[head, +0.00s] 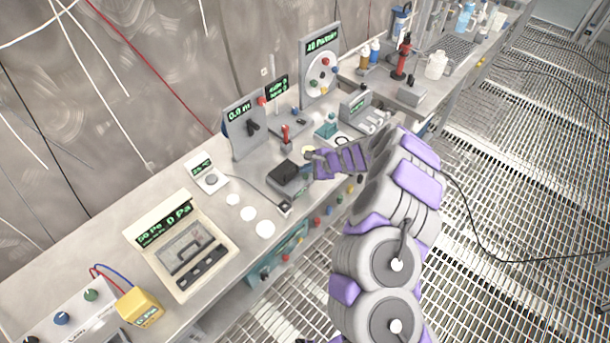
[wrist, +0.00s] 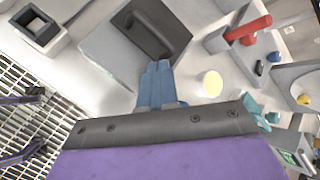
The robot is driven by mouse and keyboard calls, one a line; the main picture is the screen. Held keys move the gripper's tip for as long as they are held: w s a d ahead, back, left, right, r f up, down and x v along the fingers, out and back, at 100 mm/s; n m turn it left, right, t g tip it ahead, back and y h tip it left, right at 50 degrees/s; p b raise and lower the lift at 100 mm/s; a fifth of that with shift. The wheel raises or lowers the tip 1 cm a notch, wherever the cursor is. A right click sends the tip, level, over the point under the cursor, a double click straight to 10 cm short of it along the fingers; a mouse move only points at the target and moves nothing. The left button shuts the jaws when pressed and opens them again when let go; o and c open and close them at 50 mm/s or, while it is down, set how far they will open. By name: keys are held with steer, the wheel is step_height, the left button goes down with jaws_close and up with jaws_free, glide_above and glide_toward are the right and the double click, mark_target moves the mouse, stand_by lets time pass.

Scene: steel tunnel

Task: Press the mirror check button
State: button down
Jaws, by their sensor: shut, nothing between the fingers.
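My gripper (head: 318,165) is over the bench near its front edge, beside a grey box with a dark top (head: 286,173). In the wrist view its blue fingers (wrist: 158,72) are shut and empty. Their tips are close to the same box's dark raised top (wrist: 150,30); I cannot tell whether they touch. A pale yellow disc (wrist: 211,83) lies just right of the fingers, and also shows in the head view (head: 308,151). A small box with a dark square top (wrist: 42,32) is at the upper left. No label readable here marks the mirror check button.
A red-handled lever (wrist: 250,28) stands right of the fingers, also visible in the head view (head: 286,133). A grey panel (head: 247,127) reading 0.0 m stands behind. Several white discs and a cream display case (head: 182,247) are to the left.

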mark_target(308, 177)
steer(key=shift+d, duration=0.1)
steer(key=shift+d+f+b, duration=0.1)
steer(key=shift+f+b, duration=0.25)
steer(key=shift+b, duration=0.1)
steer(key=shift+f+b, duration=0.4)
steer(key=shift+b, duration=0.05)
stand_by(0.6)
steer(key=shift+r, duration=0.15)
steer(key=shift+s+r+p, duration=0.1)
steer(key=shift+r+p, duration=0.35)
steer(key=shift+r, duration=0.25)
steer(key=shift+r+p, duration=1.6)
steer(key=shift+r, duration=0.95)
